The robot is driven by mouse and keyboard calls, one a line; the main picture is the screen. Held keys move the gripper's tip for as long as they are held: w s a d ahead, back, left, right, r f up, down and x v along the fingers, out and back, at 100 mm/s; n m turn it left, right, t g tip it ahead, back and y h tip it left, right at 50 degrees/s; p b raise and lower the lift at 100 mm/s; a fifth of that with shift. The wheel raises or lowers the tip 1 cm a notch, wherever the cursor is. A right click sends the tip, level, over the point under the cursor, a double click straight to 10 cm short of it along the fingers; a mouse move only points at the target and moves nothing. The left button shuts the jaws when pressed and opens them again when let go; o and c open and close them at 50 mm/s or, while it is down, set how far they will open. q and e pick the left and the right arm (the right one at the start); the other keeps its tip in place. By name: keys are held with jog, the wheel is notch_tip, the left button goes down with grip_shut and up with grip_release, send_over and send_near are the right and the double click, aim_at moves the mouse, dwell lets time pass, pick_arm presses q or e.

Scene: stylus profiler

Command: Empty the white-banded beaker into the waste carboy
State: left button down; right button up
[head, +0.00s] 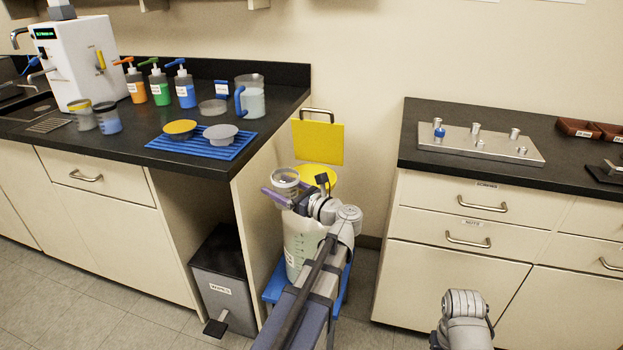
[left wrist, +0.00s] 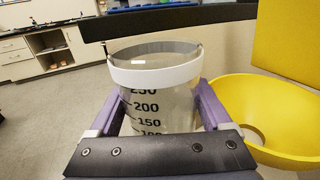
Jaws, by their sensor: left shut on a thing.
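The white-banded beaker (head: 285,177) is clear, with a white band below its rim and black graduations. My left gripper (head: 281,196) is shut on it, with purple fingers on both sides, as the left wrist view of the beaker (left wrist: 158,78) shows. The beaker looks about upright; I cannot tell its liquid level. The waste carboy (head: 298,245) is whitish and translucent, partly hidden by my left arm. Its yellow funnel (head: 322,176) is just right of the beaker, also in the left wrist view (left wrist: 262,112). The funnel's yellow lid (head: 318,142) stands raised. My right gripper is out of view.
The carboy stands in a blue tray (head: 272,290) between two dark-topped counters. A grey waste bin (head: 222,275) is left of it. The left counter holds bottles, beakers, a blue-handled jug (head: 252,100) and a blue mat (head: 175,150). The right counter holds a metal plate (head: 490,147).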

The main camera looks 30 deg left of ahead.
aim_at(279, 170)
pick_arm(q)
jog(key=shift+r+p, duration=2.4)
jog(key=shift+r, duration=0.1)
jog(key=shift+r, duration=0.15)
